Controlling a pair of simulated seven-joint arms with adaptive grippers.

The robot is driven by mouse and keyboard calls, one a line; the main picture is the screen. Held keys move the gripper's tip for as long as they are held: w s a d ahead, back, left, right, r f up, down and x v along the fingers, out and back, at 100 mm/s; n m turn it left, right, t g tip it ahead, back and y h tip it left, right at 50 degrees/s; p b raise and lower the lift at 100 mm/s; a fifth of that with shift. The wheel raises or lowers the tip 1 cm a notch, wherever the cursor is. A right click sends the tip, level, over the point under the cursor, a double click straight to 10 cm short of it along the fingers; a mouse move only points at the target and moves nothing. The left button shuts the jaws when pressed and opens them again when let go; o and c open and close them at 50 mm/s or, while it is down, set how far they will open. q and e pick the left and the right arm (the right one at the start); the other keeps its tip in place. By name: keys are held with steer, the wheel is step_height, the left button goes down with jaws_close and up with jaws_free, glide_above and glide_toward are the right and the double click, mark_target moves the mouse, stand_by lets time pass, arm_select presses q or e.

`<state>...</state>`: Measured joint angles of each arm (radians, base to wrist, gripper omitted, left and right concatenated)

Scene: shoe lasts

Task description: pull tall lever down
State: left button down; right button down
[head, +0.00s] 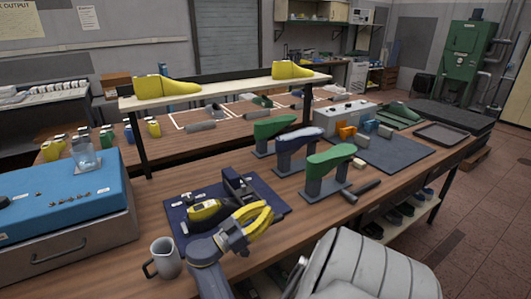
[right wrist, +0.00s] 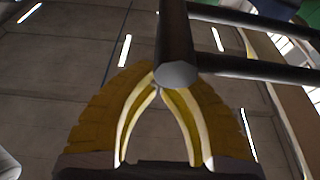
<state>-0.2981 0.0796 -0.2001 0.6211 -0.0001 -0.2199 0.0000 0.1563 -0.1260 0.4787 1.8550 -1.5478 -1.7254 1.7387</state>
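A dark blue clamp-like fixture (head: 237,186) stands on the blue mat (head: 276,211), with a yellow shoe last (head: 203,211) beside it. My right gripper (head: 268,212) is at the right side of this fixture, its yellow fingers over the mat's front right part. In the right wrist view its fingertips (right wrist: 159,88) come together. A dark round bar (right wrist: 174,40) has its blunt end right at the tips, and two thinner bars run off to the right. I cannot tell which bar is the tall lever, or whether the tips touch it. My left gripper is out of view.
A grey mug (head: 165,258) stands left of my right wrist. A blue-topped case (head: 60,205) is at the left. Green and blue lasts on stands (head: 328,165) and a dark-handled tool (head: 362,190) lie to the right. A raised shelf (head: 225,88) with yellow lasts is behind.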

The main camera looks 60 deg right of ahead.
step_height(320, 180, up, 10)
stand_by(0.7)
stand_by(0.4)
